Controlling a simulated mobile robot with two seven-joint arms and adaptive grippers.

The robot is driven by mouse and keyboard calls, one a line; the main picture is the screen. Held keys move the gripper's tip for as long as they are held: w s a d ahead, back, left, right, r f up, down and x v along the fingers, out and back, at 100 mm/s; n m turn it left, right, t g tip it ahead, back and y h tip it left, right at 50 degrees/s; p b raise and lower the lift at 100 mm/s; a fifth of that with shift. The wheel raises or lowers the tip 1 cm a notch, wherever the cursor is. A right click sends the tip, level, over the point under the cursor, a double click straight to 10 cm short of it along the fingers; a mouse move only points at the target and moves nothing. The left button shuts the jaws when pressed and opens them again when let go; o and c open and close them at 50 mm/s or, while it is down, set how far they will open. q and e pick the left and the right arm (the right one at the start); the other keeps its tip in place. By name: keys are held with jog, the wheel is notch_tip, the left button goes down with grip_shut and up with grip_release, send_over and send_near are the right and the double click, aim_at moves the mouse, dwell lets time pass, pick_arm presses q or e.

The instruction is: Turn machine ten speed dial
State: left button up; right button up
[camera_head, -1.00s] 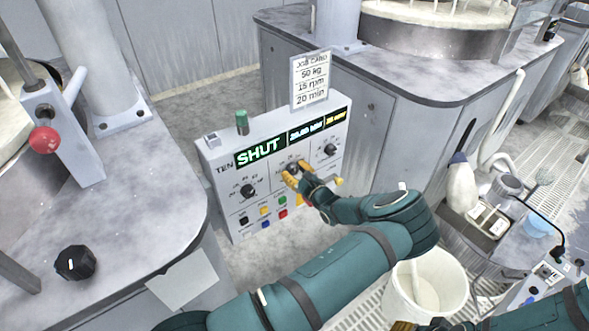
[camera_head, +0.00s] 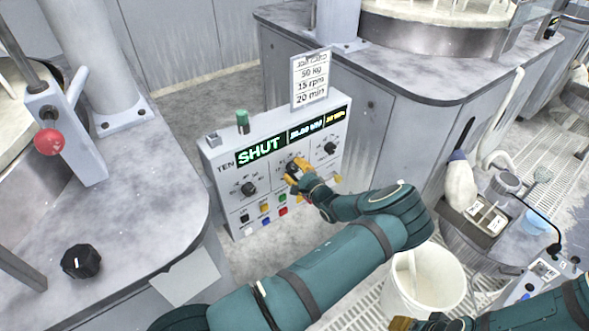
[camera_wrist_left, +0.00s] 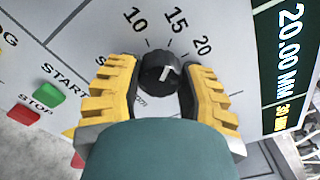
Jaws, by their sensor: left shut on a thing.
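The control box marked TEN (camera_head: 228,190) stands between two machines, with a lit display reading SHUT. Its middle dial, the black speed dial (camera_wrist_left: 158,72), shows in the left wrist view below the printed marks 10, 15 and 20. A white pointer line is on its face; I cannot tell its exact setting. My left gripper (camera_head: 294,170) is shut on this dial, with a yellow finger on each side in the left wrist view (camera_wrist_left: 160,88). The fingers mostly hide the dial in the head view. My right gripper (camera_head: 402,324) barely shows at the bottom edge; its jaws are unclear.
A job card (camera_head: 311,79) reading 50 kg, 15 rpm, 20 min stands on the box. Other black knobs (camera_head: 249,188) and several coloured buttons (camera_head: 265,209) flank the held dial. A white bucket (camera_head: 428,285) stands below my left forearm.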

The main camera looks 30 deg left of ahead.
pick_arm(q)
jog(key=shift+r, duration=0.1)
dwell(0.4)
jog(key=o, duration=1.2)
jog(key=shift+a, duration=0.1)
jog(key=shift+o, duration=0.2)
jog(key=v, duration=1.2)
